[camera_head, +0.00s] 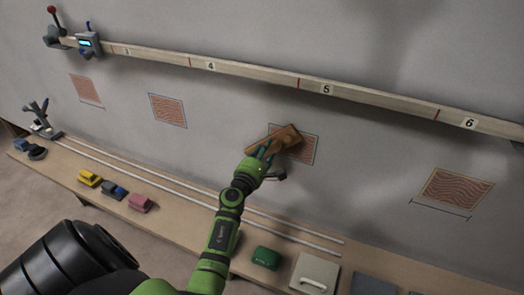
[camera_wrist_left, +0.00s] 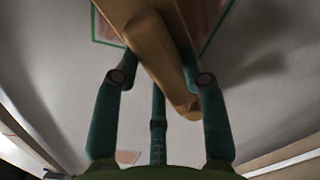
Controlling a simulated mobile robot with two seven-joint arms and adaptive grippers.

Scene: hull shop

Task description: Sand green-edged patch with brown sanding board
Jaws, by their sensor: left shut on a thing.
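The brown sanding board (camera_head: 286,136) is held in my left gripper (camera_head: 266,152), whose fingers are closed on it. It lies tilted across the left part of the green-edged patch (camera_head: 308,151) on the grey wall. The patch's right part shows, with reddish wavy lines; its left part is hidden. In the left wrist view, the board (camera_wrist_left: 152,45) sits between my green fingers (camera_wrist_left: 160,75), and the green edge (camera_wrist_left: 97,30) shows on both sides behind it. I cannot tell whether the board touches the wall. My right gripper is not in view.
Other wavy patches are on the wall, including one at right (camera_head: 456,189) and one at left (camera_head: 168,110). A numbered wooden rail (camera_head: 255,72) runs above. The bench (camera_head: 175,190) below holds small coloured blocks, a green block (camera_head: 266,257) and a pale handled board (camera_head: 315,273).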

